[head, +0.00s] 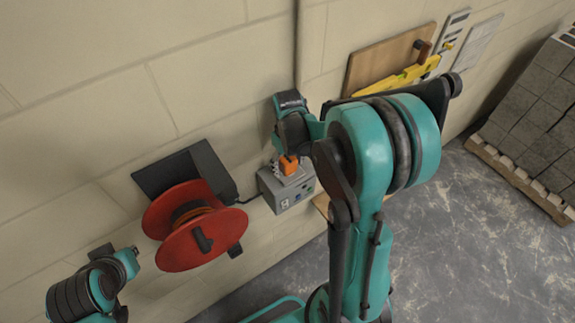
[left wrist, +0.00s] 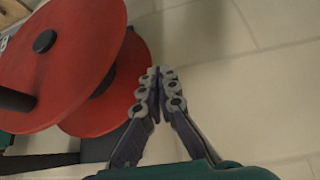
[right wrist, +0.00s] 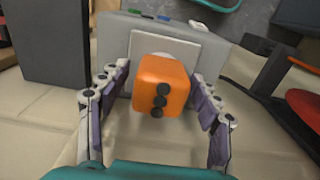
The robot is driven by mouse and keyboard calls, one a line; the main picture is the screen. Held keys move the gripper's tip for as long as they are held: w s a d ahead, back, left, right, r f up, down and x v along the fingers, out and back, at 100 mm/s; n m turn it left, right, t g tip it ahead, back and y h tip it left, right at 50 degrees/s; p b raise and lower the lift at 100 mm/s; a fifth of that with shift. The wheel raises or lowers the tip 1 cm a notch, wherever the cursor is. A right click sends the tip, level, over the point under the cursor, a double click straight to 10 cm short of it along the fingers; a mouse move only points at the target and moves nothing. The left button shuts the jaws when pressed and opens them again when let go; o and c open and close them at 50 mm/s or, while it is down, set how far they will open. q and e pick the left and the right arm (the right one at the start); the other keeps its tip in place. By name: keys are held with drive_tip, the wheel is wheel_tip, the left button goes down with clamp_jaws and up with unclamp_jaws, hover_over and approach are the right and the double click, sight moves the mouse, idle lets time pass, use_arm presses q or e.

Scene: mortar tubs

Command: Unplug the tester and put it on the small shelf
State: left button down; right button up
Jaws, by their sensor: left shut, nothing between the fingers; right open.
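In the head view the tester (head: 288,165) shows on top of the grey box (head: 285,190) by the wall. My right gripper (right wrist: 157,78) is open, with one finger on each side of the tester and gaps between. My left gripper (left wrist: 155,78) is shut and empty beside the red reel. A light wooden edge (head: 321,204) shows behind my right arm; I cannot tell whether it is the small shelf.
A red cable reel (head: 190,235) hangs at the wall left of the grey box, with a dark panel (head: 165,175) behind it. A wooden board (head: 375,65) with a yellow level (head: 400,78) is on the wall. Grey blocks (head: 540,110) stand on a pallet at right.

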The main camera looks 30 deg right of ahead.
sight(288, 159)
clamp_jaws()
drive_tip(key=shift+r+p, duration=1.95)
drive_tip(key=shift+r, duration=1.1)
